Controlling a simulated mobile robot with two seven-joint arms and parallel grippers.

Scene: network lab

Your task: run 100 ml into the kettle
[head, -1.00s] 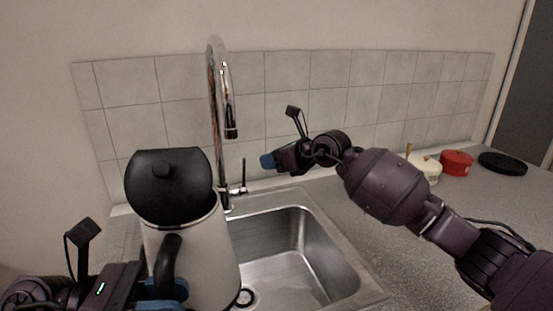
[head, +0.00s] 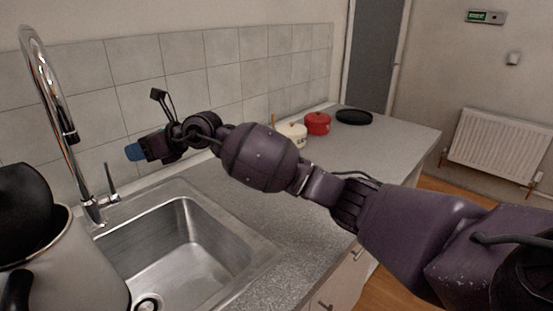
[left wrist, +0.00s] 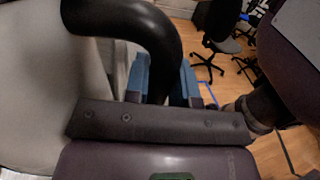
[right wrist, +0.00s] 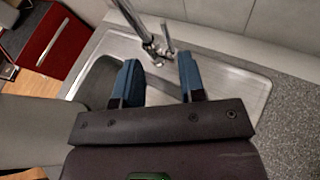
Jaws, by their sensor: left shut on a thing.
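The light kettle (head: 75,265) with its black lid (head: 22,205) raised is at the left edge of the head view, beside the sink's left part. In the left wrist view, my left gripper (left wrist: 163,75) is shut on the black kettle handle (left wrist: 150,35). The chrome tap (head: 50,95) curves over the sink, its lever (head: 111,185) upright at the base. My right gripper (head: 138,151) hangs above the back of the sink, right of the lever and apart from it. In the right wrist view its blue fingers (right wrist: 159,75) are spread and empty, with the lever (right wrist: 168,38) beyond them.
The steel sink (head: 215,225) is set in a grey counter (head: 285,235), with a tiled wall behind. A cream pot (head: 293,135), a red pot (head: 317,124) and a black pan (head: 354,117) stand far right. Counter right of the sink is clear.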

